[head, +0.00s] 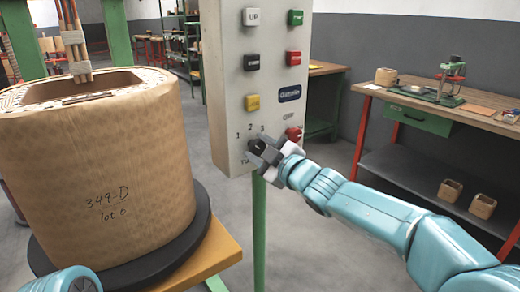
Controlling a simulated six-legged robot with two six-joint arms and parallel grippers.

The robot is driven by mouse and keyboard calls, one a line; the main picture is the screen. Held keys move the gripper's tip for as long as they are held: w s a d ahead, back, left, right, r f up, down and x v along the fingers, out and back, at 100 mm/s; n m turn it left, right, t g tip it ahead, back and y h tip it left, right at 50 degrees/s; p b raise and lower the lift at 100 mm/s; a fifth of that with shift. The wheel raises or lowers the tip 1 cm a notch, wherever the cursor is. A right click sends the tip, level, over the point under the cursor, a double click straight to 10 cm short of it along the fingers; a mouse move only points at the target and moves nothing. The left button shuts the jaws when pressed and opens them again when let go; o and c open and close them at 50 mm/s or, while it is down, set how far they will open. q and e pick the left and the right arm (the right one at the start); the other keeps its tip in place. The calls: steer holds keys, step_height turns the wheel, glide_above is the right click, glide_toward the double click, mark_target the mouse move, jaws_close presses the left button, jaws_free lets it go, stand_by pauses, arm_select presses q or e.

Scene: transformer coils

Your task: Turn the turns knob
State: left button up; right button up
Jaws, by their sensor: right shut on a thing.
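The turns knob (258,145) is a small black dial low on the grey control panel (225,95), with the numbers 1, 2 and 3 printed above it. My right gripper (258,151) is shut on the knob, its grey fingers around it and hiding part of it and of the label below. My right arm comes in from the lower right. Of my left arm only a blue-green part shows at the bottom left; its gripper is out of the frame.
Black, yellow, green and red buttons sit on the panel, one red one (294,134) right beside my right gripper. A large brown coil (105,165) marked "349-D lot 6" stands left on a black disc. A workbench (440,112) stands at the right.

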steer(key=o, duration=1)
steer(key=shift+o, duration=0.2)
steer(key=v, duration=1.6)
steer(key=shift+s+d, duration=0.15)
